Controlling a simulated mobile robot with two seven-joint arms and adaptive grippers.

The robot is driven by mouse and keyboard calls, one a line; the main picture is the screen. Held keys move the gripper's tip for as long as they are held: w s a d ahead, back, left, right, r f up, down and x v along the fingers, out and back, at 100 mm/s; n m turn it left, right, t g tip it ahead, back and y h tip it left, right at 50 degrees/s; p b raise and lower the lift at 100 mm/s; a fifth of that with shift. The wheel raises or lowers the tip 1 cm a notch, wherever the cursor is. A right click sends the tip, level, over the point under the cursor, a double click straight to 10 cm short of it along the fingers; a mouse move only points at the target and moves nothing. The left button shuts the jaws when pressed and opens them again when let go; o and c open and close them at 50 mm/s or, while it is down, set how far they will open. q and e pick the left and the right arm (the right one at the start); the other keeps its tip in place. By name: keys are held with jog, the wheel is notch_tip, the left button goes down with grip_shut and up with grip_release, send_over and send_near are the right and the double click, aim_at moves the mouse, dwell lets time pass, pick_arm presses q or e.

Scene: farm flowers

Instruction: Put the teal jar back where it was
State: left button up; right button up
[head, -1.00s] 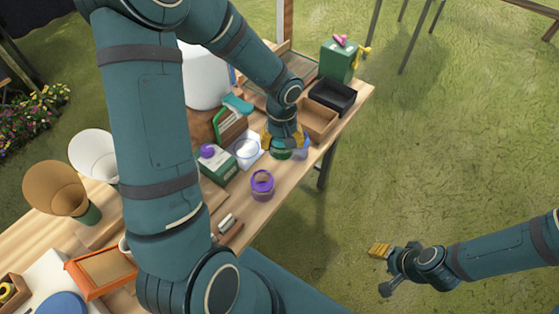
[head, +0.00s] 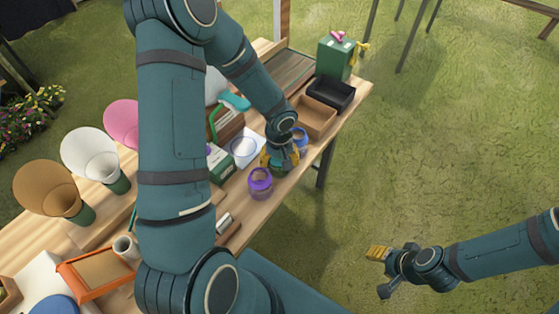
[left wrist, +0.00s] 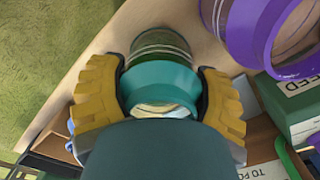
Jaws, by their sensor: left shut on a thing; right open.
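The teal jar, glass with a teal collar, is between the yellow fingers in the left wrist view (left wrist: 160,85). My left gripper (head: 279,160) is shut on it over the table's front edge side. In the head view the fingers and wrist hide most of the jar. I cannot tell whether its base touches the table. A purple jar (head: 260,183) stands just left of and nearer than the gripper, and it also shows in the left wrist view (left wrist: 240,35). A blue jar (head: 301,141) stands just behind to the right. My right gripper (head: 381,271) is open and empty, off the table over grass.
A white sheet with a round outline (head: 243,148) lies left of the gripper, beside a green seed box (head: 222,167). A cardboard tray (head: 314,117) and a black tray (head: 332,92) stand beyond. My left arm hides the table's middle.

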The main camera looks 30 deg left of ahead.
pick_arm(q)
jog(key=shift+f, duration=0.15)
jog(key=o, duration=1.3)
jog(key=shift+r, duration=0.4)
notch_tip(320, 180, up, 11)
jog(key=p, duration=0.2)
jog(key=s+d+f+m+h, duration=0.1)
jog(key=s+d+f, duration=0.2)
jog(key=d+f, duration=0.2)
jog(key=s+d+f+m+t+h, duration=0.1)
jog(key=s+d+f+m, duration=0.1)
jog(key=d+f, duration=0.3)
jog(key=s+d+f+m+t+h, duration=0.1)
jog(key=s+d+f+m, duration=0.1)
jog(key=d+f, duration=0.3)
jog(key=shift+s+d+h, duration=0.4)
jog(key=shift+s+d, duration=0.5)
jog(key=shift+d, duration=0.2)
